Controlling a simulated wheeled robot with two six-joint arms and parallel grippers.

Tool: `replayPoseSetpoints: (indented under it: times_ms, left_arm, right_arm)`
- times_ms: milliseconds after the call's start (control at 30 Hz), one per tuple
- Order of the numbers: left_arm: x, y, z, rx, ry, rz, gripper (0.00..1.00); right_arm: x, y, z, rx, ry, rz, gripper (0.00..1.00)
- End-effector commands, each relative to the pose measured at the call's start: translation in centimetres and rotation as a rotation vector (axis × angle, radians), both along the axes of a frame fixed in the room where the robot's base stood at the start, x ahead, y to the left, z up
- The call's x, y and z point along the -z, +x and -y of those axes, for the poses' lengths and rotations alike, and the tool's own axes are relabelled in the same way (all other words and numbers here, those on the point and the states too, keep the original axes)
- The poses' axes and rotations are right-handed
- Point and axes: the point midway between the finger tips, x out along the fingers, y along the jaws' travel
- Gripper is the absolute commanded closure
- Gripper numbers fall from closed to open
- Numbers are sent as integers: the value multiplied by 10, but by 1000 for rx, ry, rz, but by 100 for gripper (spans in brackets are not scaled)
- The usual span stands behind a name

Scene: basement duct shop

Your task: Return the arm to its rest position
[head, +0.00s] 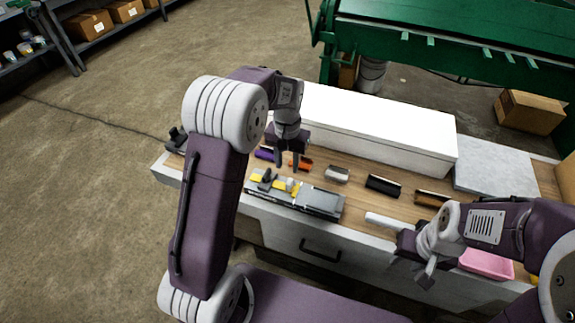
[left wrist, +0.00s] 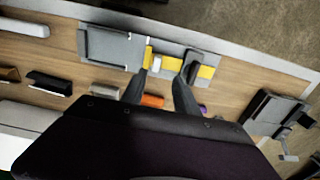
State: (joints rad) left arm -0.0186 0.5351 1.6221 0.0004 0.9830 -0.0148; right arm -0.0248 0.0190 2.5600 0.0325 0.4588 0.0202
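My left gripper (head: 287,164) hangs over the bench, pointing down. It is above the back edge of a grey tray-like fixture (head: 322,203) with yellow strips. In the left wrist view its two fingers (left wrist: 159,92) stand apart with nothing held between them. A small white piece (left wrist: 157,63) and a dark upright part (left wrist: 193,68) sit on the fixture beyond the fingertips. My right gripper (head: 418,266) is at the bench's front edge on the right, beside a pale rod (head: 385,223). Its fingers are too small and overlapped to read.
A row of small pieces lies behind the fixture: purple (head: 264,154), orange (head: 301,164), grey (head: 337,174), black (head: 383,185) and brown (head: 431,198). A long white box (head: 375,124) stands behind them. A grey slab (head: 493,166) and a pink tray (head: 487,264) are at the right.

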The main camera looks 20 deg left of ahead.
Motion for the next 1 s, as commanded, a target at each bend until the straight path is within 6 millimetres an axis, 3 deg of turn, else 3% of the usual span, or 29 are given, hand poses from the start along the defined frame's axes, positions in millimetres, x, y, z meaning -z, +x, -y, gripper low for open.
replayPoseSetpoints:
  times_ms: [267,367,433,533,700,800,867,1000]
  left_arm:
    - [-2,1,0,0,0,5,64]
    - [-23,2,1,1,-1,51,64]
    - [-33,-23,1,2,-3,47,64]
    - [-31,-68,2,-4,-8,47,64]
    - [-5,-143,2,-26,-16,56,64]
    - [14,-175,2,-41,-18,57,64]
    - [24,-186,1,-48,-18,55,64]
    - [26,-176,2,-56,-20,104,64]
  right_arm:
    - [0,0,0,0,0,0,64]
    - [0,0,0,0,0,0,64]
    - [0,0,0,0,0,0,64]
    - [0,0,0,0,0,0,64]
    - [0,0,0,0,0,0,64]
    - [0,0,0,0,0,0,64]
    - [0,0,0,0,0,0,64]
    - [0,0,0,0,0,0,64]
